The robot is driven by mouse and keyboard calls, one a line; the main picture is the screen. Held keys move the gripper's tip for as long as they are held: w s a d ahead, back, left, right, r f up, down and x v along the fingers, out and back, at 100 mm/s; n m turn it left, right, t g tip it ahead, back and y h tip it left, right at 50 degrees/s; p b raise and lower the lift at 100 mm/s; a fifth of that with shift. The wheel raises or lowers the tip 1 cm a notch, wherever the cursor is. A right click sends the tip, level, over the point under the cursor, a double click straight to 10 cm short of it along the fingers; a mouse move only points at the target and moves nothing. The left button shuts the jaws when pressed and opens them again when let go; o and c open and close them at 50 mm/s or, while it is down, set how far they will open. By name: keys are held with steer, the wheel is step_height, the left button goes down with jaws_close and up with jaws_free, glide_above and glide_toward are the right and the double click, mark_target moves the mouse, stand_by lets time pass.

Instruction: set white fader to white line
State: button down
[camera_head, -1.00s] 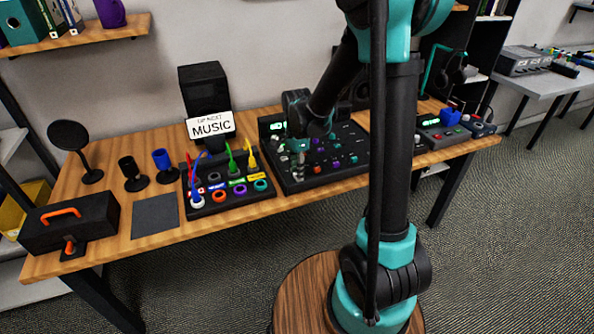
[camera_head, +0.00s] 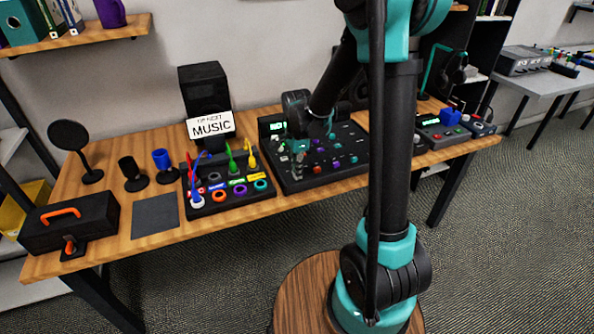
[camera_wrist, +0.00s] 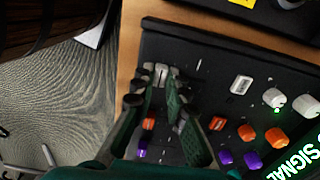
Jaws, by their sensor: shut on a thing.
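The black mixer panel (camera_wrist: 215,65) fills much of the wrist view, and it also stands on the table in the head view (camera_head: 350,170). My gripper (camera_wrist: 160,78) is down at the panel near its edge, its fingertips closed around a small white fader cap (camera_wrist: 161,72). The fingers partly hide the cap and its slot. A short white line (camera_wrist: 199,64) is marked on the panel to the right of the fingers; I cannot tell which slot it belongs to. In the head view my gripper (camera_head: 298,155) is at the panel's left part.
Another white fader cap (camera_wrist: 241,84) sits to the right. White knobs (camera_wrist: 274,98), orange knobs (camera_wrist: 276,137) and purple knobs (camera_wrist: 253,160) stand close by. In the head view, a cable box (camera_head: 230,190) with upright plugs stands left of the mixer.

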steer(key=w, duration=0.2)
steer(key=w+a, duration=0.1)
steer(key=w, duration=0.1)
steer(key=shift+w+a, duration=0.2)
steer(key=c, duration=1.5)
jaws_free()
steer(key=shift+c, duration=0.2)
step_height(320, 180, up, 12)
steer(key=shift+s+d, duration=0.1)
steer(key=shift+s, duration=0.05)
